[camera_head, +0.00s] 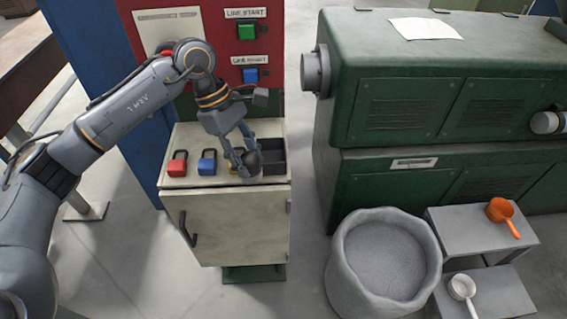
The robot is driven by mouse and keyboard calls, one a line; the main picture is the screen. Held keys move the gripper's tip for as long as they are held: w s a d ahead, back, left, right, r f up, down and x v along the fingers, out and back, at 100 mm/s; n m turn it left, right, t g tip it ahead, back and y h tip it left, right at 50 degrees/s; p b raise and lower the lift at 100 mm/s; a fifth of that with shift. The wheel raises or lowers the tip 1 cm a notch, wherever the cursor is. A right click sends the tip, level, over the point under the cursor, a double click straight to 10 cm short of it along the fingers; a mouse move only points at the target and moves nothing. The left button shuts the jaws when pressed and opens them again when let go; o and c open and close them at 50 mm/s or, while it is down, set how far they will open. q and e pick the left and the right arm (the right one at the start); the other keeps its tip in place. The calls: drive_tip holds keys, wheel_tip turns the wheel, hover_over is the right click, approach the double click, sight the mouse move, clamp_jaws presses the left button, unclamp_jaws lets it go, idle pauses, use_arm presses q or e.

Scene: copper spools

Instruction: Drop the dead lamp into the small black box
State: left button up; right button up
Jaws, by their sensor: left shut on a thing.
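My left gripper (243,163) hangs over the top of the cream cabinet, pointing down, just left of the small black box (273,168). It is shut on a small dark thing (252,161) at its fingertips, which I take to be the dead lamp; the fingers cover much of it. The black box is open-topped and stands at the right end of the cabinet top. The held thing is close to the box's left side; I cannot tell whether it is over the rim. My right gripper is not in view.
Red (177,166) and blue (207,163) padlocks stand left of the gripper; a yellow one (235,161) is partly hidden behind it. A red panel (216,40) with green and blue buttons rises behind. A green machine (440,90) and a grey tub (385,262) stand right.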

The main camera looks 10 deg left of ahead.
use_arm(q)
drive_tip(key=w+r+n+t+y, duration=0.2)
drive_tip(key=w+r+n+t, duration=0.4)
drive_tip(key=w+n, duration=0.65)
drive_tip(key=s+f+n+b, duration=0.2)
drive_tip(key=f, duration=0.1)
drive_tip(key=s+f+n+b, duration=0.1)
drive_tip(key=f, duration=0.1)
drive_tip(key=shift+d+g, duration=0.1)
drive_tip(key=shift+g, duration=0.2)
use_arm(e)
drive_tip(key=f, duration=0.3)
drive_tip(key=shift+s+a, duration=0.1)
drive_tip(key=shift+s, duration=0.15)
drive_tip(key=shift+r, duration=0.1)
use_arm(q)
drive_tip(key=o, duration=1.2)
drive_tip(key=shift+o, duration=0.2)
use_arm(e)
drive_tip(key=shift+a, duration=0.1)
